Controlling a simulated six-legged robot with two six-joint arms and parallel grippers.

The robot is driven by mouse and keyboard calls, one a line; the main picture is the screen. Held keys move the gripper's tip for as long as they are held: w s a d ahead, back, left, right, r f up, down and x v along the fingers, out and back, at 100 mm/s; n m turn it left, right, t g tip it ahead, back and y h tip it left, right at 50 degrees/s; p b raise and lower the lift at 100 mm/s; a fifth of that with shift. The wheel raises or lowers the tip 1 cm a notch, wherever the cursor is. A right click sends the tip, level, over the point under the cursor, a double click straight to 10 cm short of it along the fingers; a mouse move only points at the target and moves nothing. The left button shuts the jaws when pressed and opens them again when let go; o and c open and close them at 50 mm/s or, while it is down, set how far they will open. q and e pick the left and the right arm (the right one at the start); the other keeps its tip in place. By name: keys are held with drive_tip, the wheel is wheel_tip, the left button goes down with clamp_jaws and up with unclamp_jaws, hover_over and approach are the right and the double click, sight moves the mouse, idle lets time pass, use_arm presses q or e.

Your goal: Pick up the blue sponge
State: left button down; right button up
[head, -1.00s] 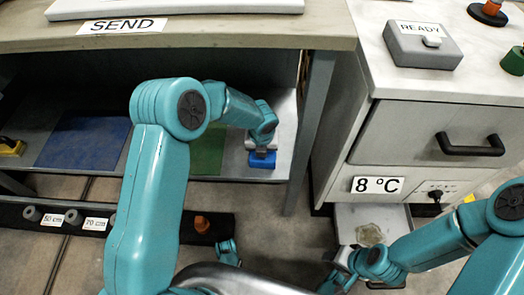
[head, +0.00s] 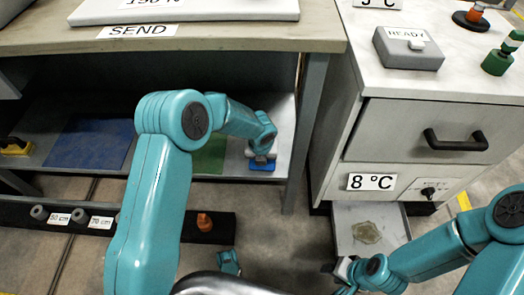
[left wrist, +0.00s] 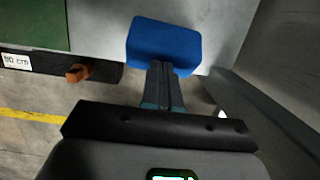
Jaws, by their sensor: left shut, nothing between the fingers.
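The blue sponge (head: 262,166) lies on the grey lower shelf of the bench, near its front edge, to the right of a green mat. My left gripper (head: 261,156) is at the sponge, over its near side, with its fingers together. The sponge also shows in the left wrist view (left wrist: 164,44), just beyond the tips of the closed fingers (left wrist: 163,72); nothing is between them. Whether the tips touch the sponge, I cannot tell. My right gripper (head: 345,272) is low at the right, by the open drawer, and its fingers are too small to read.
A green mat (head: 210,157) and a blue mat (head: 88,143) lie on the shelf. A bench leg (head: 304,140) stands right of the sponge, and the benchtop (head: 240,32) overhangs. An orange object (head: 204,222) sits on the black strip.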

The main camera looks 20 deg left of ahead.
use_arm(q)
drive_tip(key=shift+s+d+f+p, duration=0.15)
drive_tip(key=shift+s+p, duration=0.35)
drive_tip(key=shift+p, duration=0.4)
drive_tip(key=shift+f, duration=0.15)
drive_tip(key=shift+w+r, duration=0.25)
drive_tip(key=shift+r, duration=0.15)
drive_tip(key=shift+s+r, duration=0.1)
drive_tip(key=shift+r, duration=0.05)
drive_tip(key=s+d+b, duration=0.1)
drive_tip(key=s+d, duration=0.2)
drive_tip(key=s, duration=0.8)
drive_tip(key=shift+r, duration=0.2)
use_arm(e)
drive_tip(key=shift+w+a+r, duration=0.1)
drive_tip(key=shift+w+a, duration=0.15)
drive_tip(key=shift+a, duration=0.3)
